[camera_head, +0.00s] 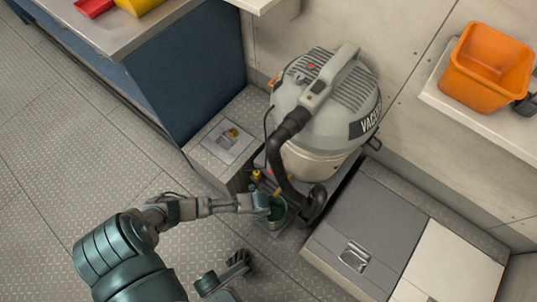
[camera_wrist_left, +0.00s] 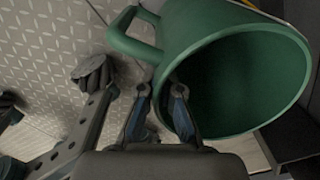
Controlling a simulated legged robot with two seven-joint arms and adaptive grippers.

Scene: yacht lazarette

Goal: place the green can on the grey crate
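The green can (camera_head: 277,213) stands low beside the vacuum's hose, open at the top, partly hidden by my gripper. In the left wrist view the can (camera_wrist_left: 215,35) shows its open mouth, dark inside and a handle on the left. My left gripper (camera_head: 262,203) is at the can's near side. In the left wrist view its two fingertips (camera_wrist_left: 160,90) are apart at the can's rim, below the handle; I cannot tell whether they press on the wall. A grey flat-topped box with a recessed latch (camera_head: 376,215), likely the grey crate, lies right of the can; its top is bare.
A large grey vacuum (camera_head: 325,105) with a black hose (camera_head: 283,150) stands right behind the can. A low metal box (camera_head: 208,157) is to the left. A pale panel (camera_head: 452,265) adjoins the grey box. An orange bin (camera_head: 487,68) is on a shelf. The left floor is clear.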

